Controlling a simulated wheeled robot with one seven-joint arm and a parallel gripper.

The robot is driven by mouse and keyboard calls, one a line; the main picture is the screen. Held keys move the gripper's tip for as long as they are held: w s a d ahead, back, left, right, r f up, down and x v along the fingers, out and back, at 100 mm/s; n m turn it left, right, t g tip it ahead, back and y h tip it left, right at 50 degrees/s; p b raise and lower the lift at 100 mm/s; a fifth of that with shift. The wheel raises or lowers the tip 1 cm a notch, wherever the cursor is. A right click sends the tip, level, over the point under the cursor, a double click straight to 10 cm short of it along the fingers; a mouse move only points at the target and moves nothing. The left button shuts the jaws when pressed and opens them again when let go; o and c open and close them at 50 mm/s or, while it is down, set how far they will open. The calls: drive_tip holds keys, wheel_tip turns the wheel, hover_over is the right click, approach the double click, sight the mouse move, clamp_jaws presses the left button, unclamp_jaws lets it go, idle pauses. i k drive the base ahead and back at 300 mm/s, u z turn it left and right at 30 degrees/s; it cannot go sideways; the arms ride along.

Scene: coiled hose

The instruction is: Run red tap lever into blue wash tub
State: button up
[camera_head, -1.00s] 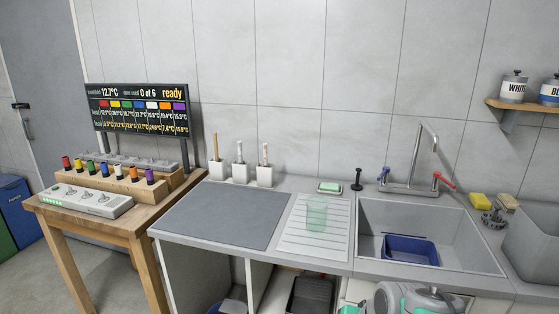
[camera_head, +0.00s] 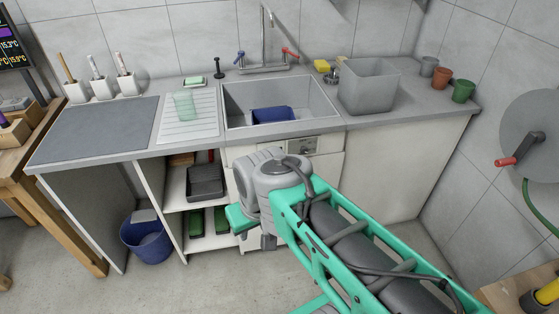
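The red tap lever (camera_head: 290,51) is on the right side of the grey tap (camera_head: 264,36) behind the sink. A blue lever (camera_head: 239,56) is on the tap's left side. The blue wash tub (camera_head: 272,115) sits inside the sink basin, toward its front. The spout's end is too small to make out, and I see no water. My arm, green and grey, reaches up from the lower right to in front of the sink cabinet, below the counter. Its end near the cabinet shows only in part, and I cannot make out the gripper's fingers.
A grey bin (camera_head: 368,86) stands on the counter right of the sink, with several small pots beyond it. A green cup (camera_head: 184,106) stands on the ribbed drainer (camera_head: 188,126). A hose reel (camera_head: 546,135) hangs on the right wall.

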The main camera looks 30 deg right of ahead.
sight(284, 50)
drive_tip(key=z, duration=0.85)
drive_tip(key=i, duration=0.55)
drive_tip(key=u, duration=0.3)
